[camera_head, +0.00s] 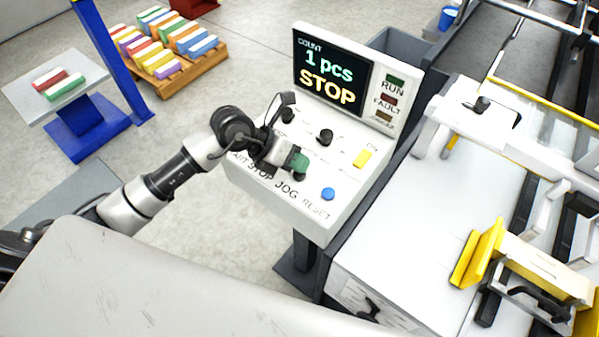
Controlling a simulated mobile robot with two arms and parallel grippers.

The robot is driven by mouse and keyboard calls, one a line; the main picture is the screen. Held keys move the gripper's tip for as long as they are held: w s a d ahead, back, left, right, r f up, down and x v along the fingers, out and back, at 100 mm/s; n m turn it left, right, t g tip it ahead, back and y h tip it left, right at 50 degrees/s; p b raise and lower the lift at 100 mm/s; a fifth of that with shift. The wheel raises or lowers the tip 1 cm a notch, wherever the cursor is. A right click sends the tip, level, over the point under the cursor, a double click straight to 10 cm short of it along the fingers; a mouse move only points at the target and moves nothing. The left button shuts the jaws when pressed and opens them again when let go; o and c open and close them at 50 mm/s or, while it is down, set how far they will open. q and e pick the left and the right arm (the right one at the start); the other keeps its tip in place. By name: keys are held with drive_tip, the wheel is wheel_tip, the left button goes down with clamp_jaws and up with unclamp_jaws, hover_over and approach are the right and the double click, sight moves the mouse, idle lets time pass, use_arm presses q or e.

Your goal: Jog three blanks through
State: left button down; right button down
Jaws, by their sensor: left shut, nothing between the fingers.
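The control panel (270,190) stands in the middle, with a screen (330,80) that reads "COUNT 1 pcs STOP". Labels along its front edge read START, partly covered, then STOP, JOG and RESET. My left gripper (297,168) is shut and empty, its tip down at the panel above the JOG label. A green part (299,161) shows right at the fingertips; I cannot tell whether they touch or press a button. The blue button (328,194) by RESET is clear. The START and STOP buttons are hidden by my gripper. My right gripper is out of view.
Dark knobs (324,136) and a yellow switch (362,158) sit on the panel. The machine bed (400,225) with yellow guides (478,252) is at right. A pallet (190,75) of coloured bundles and a blue lift stand (85,130) are at the back left.

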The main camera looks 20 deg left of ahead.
use_arm(q)
drive_tip(key=shift+f+b, duration=0.4)
drive_tip(key=shift+f, duration=0.05)
idle(0.6)
idle(0.4)
drive_tip(key=shift+r+p, duration=0.7)
drive_tip(key=shift+r, duration=0.2)
drive_tip(key=shift+r, duration=0.1)
wheel_tip(320, 180, up, 5)
drive_tip(key=p, duration=0.3)
drive_tip(key=shift+p, duration=0.4)
idle(1.8)
